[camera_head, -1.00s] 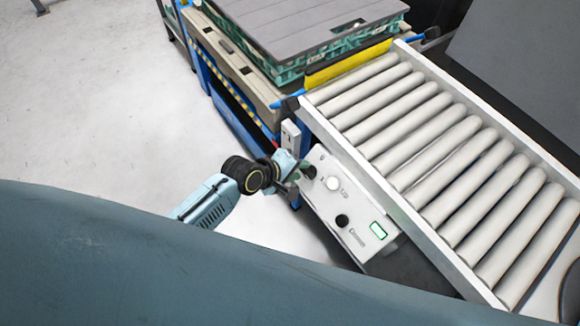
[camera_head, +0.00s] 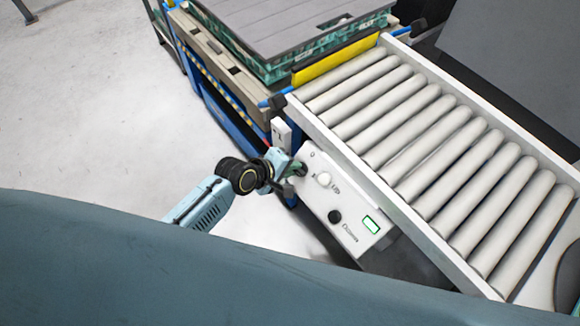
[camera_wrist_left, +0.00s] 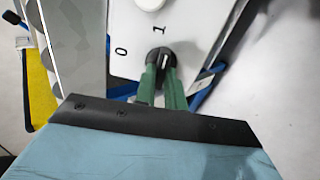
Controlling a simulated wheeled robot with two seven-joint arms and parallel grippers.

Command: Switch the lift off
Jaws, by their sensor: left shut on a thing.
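The white control panel (camera_head: 352,207) sits on the near side of the conveyor, with "0" and "1" marks beside a black rotary knob (camera_wrist_left: 156,55). The knob's white line points towards the "1" in the left wrist view. My left gripper (camera_head: 297,170) is at the panel's upper left corner. In the left wrist view its green fingers (camera_wrist_left: 161,75) are shut on the knob, one on each side. The knob is mostly hidden by the gripper in the head view. My right gripper is out of view.
A white button (camera_head: 324,179), another black knob (camera_head: 335,216) and a green-lit display (camera_head: 371,225) are on the panel. The roller conveyor (camera_head: 430,150) runs behind it. A lift with stacked trays (camera_head: 285,30) stands at the back.

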